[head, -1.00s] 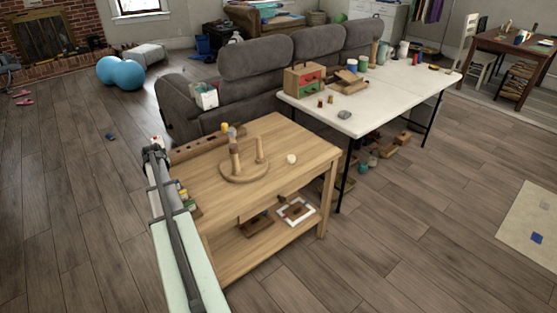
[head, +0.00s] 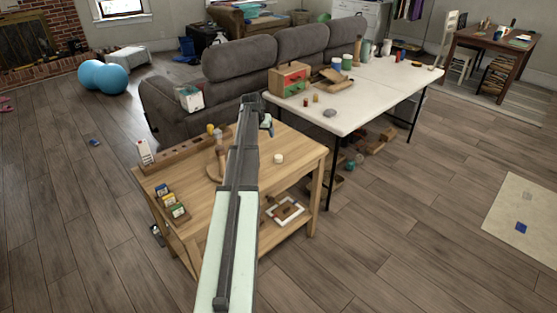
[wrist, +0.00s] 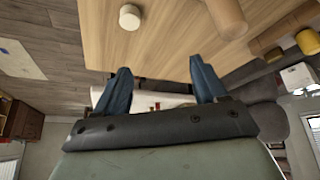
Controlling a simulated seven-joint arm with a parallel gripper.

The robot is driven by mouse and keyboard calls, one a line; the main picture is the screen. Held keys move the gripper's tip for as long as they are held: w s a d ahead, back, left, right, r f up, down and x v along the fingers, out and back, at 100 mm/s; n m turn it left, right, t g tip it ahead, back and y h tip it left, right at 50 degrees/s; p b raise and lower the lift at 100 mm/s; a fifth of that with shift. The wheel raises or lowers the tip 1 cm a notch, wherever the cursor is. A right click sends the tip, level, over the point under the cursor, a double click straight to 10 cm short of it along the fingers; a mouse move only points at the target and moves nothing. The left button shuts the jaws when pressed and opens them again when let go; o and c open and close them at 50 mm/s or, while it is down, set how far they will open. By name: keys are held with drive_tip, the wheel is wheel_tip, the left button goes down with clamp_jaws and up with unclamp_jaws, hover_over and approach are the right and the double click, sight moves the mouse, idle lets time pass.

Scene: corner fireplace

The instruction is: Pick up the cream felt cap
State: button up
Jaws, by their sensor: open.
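The cream felt cap looks like the small, pale round piece (head: 278,158) on the bare right part of the wooden table (head: 300,150). It stands alone and is also near the top of the wrist view (wrist: 130,17). My gripper (wrist: 160,68) is open, with its two blue fingers apart and nothing between them. In the wrist view the cap is beyond the fingertips, a little left of their middle, and not touched. In the head view my arm crosses over the table and the gripper's fingers are mostly hidden behind it.
A wooden stand with upright pegs (head: 220,160) is left of the cap, partly hidden by my arm. A long wooden rail (head: 185,152) lies along the back edge. Small boxes (head: 172,203) stand at the left. A white table (head: 350,118) with several items stands behind, before a grey sofa (head: 238,62).

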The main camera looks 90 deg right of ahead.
sight(278, 157)
drive_tip(key=s+a+f+y, duration=0.1)
drive_tip(key=s+a+f, duration=0.15)
drive_tip(key=s, duration=0.25)
drive_tip(key=shift+m, duration=0.4)
drive_tip(key=x, duration=1.3)
drive_tip(key=shift+w+d+f, duration=0.1)
drive_tip(key=shift+d+f, duration=0.1)
drive_tip(key=shift+d, duration=0.05)
drive_tip(key=shift+c, duration=0.3)
drive_tip(key=c, duration=0.8)
drive_tip(key=shift+r, duration=0.15)
drive_tip(key=shift+c, duration=0.2)
